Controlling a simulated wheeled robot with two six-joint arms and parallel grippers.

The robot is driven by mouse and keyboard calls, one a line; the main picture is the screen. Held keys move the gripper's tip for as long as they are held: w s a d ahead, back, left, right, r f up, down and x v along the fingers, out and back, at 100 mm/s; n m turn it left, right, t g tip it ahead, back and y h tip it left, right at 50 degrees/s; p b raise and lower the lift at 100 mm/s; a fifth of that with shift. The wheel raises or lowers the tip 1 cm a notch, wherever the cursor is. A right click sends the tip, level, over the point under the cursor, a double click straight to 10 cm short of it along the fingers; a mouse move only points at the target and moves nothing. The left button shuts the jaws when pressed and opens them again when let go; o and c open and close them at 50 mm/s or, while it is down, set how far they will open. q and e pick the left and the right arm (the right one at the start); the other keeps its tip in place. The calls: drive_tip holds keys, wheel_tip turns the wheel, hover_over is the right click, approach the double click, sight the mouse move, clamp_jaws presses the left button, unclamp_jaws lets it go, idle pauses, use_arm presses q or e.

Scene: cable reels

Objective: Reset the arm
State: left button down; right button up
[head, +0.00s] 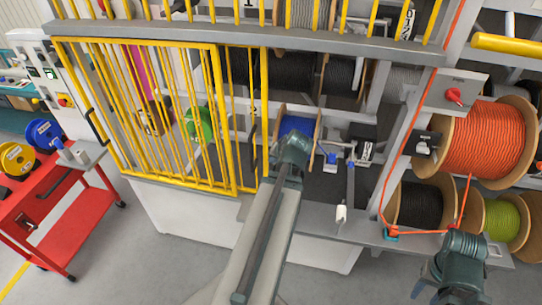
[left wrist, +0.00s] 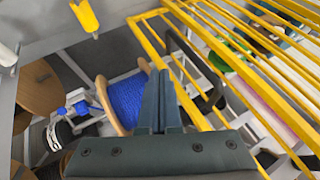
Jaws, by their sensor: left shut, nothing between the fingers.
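My left arm reaches up the middle of the head view, and its gripper (head: 294,146) is in front of the rack opening, beside the yellow barred gate. In the left wrist view my left gripper (left wrist: 161,95) has its two dark fingers together with nothing between them. Behind the fingers is a reel of blue cable (left wrist: 127,98) with wooden flanges, also partly visible in the head view (head: 298,125). I cannot tell whether the fingers touch it. My right arm shows at the lower right of the head view; its fingers are not clearly visible.
The yellow barred gate (head: 233,125) stands just left of my left gripper. Orange cable on a large reel (head: 487,140) is at the right, with an orange strand hanging down. A red cart (head: 70,205) with blue and yellow reels stands at the left. Floor between cart and rack is clear.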

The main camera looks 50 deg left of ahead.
use_arm(q)
drive_tip(key=shift+d+r, duration=0.35)
drive_tip(key=shift+r, duration=0.05)
drive_tip(key=w+d+f+m+h+b, duration=0.25)
drive_tip(key=d+f+b, duration=0.2)
drive_tip(key=d, duration=0.55)
drive_tip(key=w+d+f+m+h+b, duration=0.1)
drive_tip(key=w+d+f+m+b, duration=0.15)
drive_tip(key=d+f, duration=0.55)
drive_tip(key=s+d+f+m+b, duration=0.1)
drive_tip(key=s+d+f+b, duration=0.1)
drive_tip(key=d, duration=0.7)
drive_tip(key=s+d+f+m+g+h+b, duration=0.1)
drive_tip(key=s+d+f+m+b, duration=0.1)
drive_tip(key=d, duration=0.6)
drive_tip(key=s+d+f+m+g+h+b, duration=0.1)
drive_tip(key=s+d+f+b, duration=0.1)
drive_tip(key=d, duration=0.7)
drive_tip(key=shift+s+d+f+m+b, duration=0.2)
drive_tip(key=shift+s+d+m+b, duration=0.15)
drive_tip(key=shift+b, duration=0.25)
drive_tip(key=shift+a+h, duration=0.1)
drive_tip(key=shift+h, duration=0.15)
